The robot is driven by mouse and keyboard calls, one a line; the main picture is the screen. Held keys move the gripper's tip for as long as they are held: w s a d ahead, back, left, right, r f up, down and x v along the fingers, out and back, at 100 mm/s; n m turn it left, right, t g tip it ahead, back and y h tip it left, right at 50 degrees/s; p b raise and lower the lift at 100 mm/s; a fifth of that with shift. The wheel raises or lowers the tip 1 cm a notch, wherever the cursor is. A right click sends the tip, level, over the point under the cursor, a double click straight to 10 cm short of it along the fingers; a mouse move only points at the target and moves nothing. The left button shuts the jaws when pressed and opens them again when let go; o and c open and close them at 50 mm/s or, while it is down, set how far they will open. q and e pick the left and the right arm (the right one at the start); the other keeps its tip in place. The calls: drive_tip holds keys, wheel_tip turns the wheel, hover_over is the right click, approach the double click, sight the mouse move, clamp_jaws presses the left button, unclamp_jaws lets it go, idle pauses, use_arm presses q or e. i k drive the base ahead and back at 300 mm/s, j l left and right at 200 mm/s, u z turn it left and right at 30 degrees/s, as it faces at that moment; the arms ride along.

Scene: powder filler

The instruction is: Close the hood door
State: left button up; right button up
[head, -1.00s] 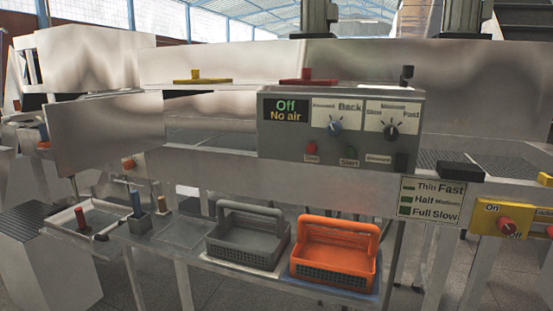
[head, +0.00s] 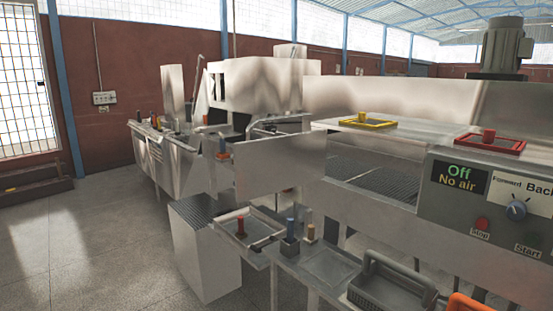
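The long metal hood (head: 400,105) of the machine runs along the right side. Its upper face carries a yellow-framed piece with a knob (head: 368,121) and a red-framed piece with a knob (head: 489,142). A dark gap with a grated belt (head: 385,182) shows below the upper face. A flat metal panel (head: 280,165) stands upright at the left end of the hood and looks like a door swung outward; its hinge is not clear. Neither of my grippers is in view.
A control box (head: 470,205) reading "Off, No air" is at right. A low shelf holds a grey basket (head: 392,288) and part of an orange basket (head: 468,304). A tray (head: 247,226) juts out below the panel. Open floor (head: 90,245) lies at left.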

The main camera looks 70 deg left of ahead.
sight(264, 167)
drive_tip(key=k+j, duration=0.1)
drive_tip(key=j, duration=0.4)
drive_tip(key=k+j, duration=0.15)
drive_tip(key=j, duration=0.4)
drive_tip(key=k+j, duration=0.1)
drive_tip(key=j, duration=0.4)
drive_tip(key=k+j, duration=0.15)
drive_tip(key=j, duration=0.4)
drive_tip(key=l+u, duration=0.05)
